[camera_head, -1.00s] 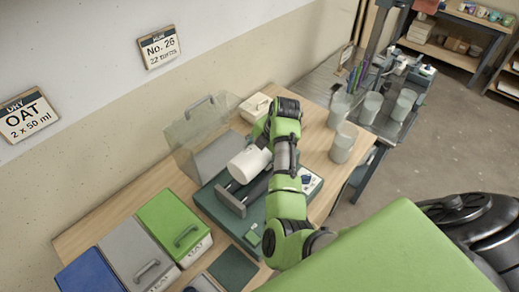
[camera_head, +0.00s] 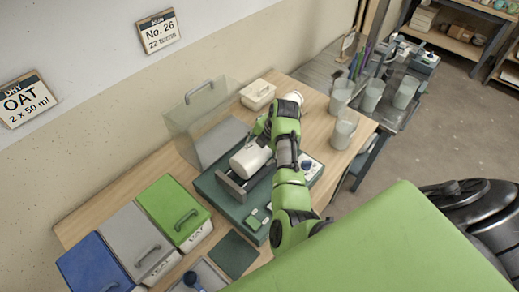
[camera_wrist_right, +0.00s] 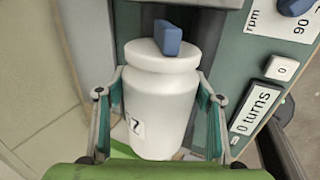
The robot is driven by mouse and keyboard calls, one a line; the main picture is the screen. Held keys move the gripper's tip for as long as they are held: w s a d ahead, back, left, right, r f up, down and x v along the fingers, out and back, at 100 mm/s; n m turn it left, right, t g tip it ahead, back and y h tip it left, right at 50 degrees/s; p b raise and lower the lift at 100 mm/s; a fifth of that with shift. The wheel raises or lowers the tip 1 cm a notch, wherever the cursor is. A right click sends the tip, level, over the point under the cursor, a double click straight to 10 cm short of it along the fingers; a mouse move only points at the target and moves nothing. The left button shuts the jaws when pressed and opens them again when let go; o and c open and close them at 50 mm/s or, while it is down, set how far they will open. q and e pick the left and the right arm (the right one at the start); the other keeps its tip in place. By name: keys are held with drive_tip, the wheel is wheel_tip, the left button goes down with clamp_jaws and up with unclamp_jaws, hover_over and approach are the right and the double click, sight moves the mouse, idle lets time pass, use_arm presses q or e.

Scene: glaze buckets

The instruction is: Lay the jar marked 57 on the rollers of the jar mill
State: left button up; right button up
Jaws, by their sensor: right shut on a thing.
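The white jar (camera_head: 250,160) lies on its side at the rollers of the jar mill (camera_head: 209,188), close above or on them; I cannot tell whether it touches. In the right wrist view the jar (camera_wrist_right: 160,105) has a lid with a blue knob and a label of which only a "7" shows. My right gripper (camera_wrist_right: 162,92) is shut on the jar's body, one finger on each side. In the head view my right arm hides most of that gripper and part of the rollers. My left gripper is not in view.
The mill's control panel (camera_head: 312,167) with a blue dial is right of the jar. A clear guard (camera_head: 207,112) stands open behind the mill. Lidded bins, including a green one (camera_head: 172,208), are at left. A cream box (camera_head: 257,95) and translucent beakers (camera_head: 344,130) stand farther back.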

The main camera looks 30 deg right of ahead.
drive_tip(key=shift+s+a+f, duration=0.1)
drive_tip(key=shift+s+f, duration=0.1)
drive_tip(key=shift+f, duration=0.05)
drive_tip(key=o, duration=1.5)
drive_tip(key=shift+o, duration=0.3)
drive_tip(key=shift+w+f, duration=0.1)
drive_tip(key=shift+w, duration=0.1)
drive_tip(key=shift+s, duration=0.15)
drive_tip(key=shift+d+r, duration=0.2)
drive_tip(key=shift+r, duration=0.25)
drive_tip(key=v, duration=1.1)
drive_tip(key=shift+r, duration=0.2)
drive_tip(key=shift+s+f, duration=0.1)
drive_tip(key=shift+s, duration=0.05)
